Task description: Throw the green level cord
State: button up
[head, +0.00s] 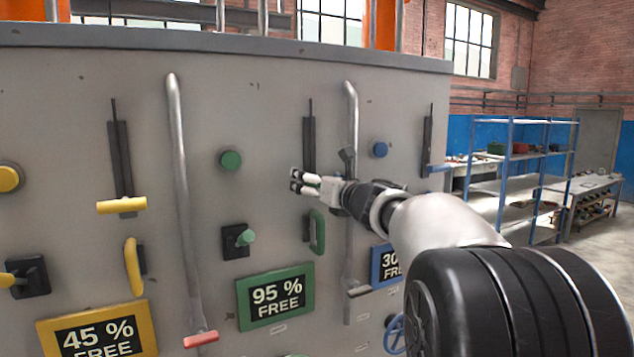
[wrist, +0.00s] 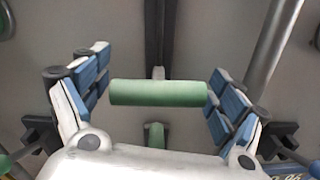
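A green T-shaped lever grip (wrist: 157,93), a horizontal cylinder on a stem in a dark vertical slot (wrist: 160,35), lies between my fingers in the wrist view. In the head view my gripper hides this grip; its slot (head: 309,128) shows above. My gripper (head: 297,181) is at the panel in front of that slot. It is open, with one finger near each end of the grip (wrist: 160,68). I cannot tell whether either finger touches it.
A green pull handle (head: 318,232) sits just below, also seen in the wrist view (wrist: 155,135). Grey pipes (head: 178,150) (head: 351,120) stand out on both sides. A green round button (head: 230,160), a green knob (head: 245,237) and a yellow lever grip (head: 122,205) are to the left.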

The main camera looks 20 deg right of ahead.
jog(key=c, duration=1)
notch_tip(320, 180, up, 11)
jog(key=p, duration=0.7)
jog(key=shift+f, duration=0.15)
jog(key=shift+c, duration=0.2)
jog(key=o, duration=1.5)
jog(key=shift+s, duration=0.15)
jog(key=shift+f, duration=0.1)
jog(key=s, duration=1.1)
jog(key=shift+s+d, duration=0.2)
jog(key=shift+s, duration=0.2)
